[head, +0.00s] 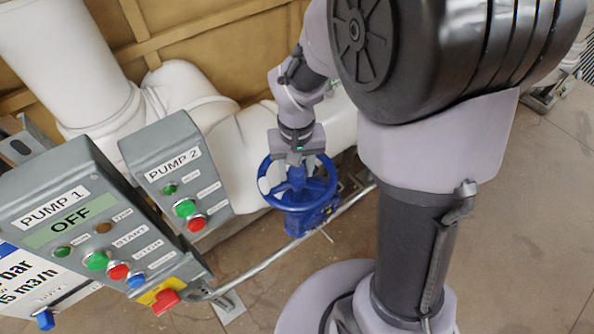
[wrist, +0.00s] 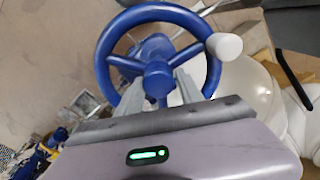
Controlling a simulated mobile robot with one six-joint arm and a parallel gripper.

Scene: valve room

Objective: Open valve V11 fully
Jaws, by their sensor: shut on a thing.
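A blue handwheel (head: 329,186) sits on a blue valve body (head: 303,223) by the white pipes. The same handwheel (wrist: 150,14) fills the upper middle of the wrist view, with a white knob (wrist: 224,46) on its rim at the right. My gripper (wrist: 158,86) reaches into the wheel, its two fingers on either side of the hub and lower spoke. It is shut on the handwheel; the exact contact is partly hidden. No V11 label is readable.
The PUMP 1 panel (head: 75,215), reading OFF, and the PUMP 2 panel (head: 175,165) stand left of the valve. A thin grey pipe (head: 262,264) runs in front of the valve. Thick white pipes (head: 235,140) lie behind. Open floor (head: 510,220) is at the right.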

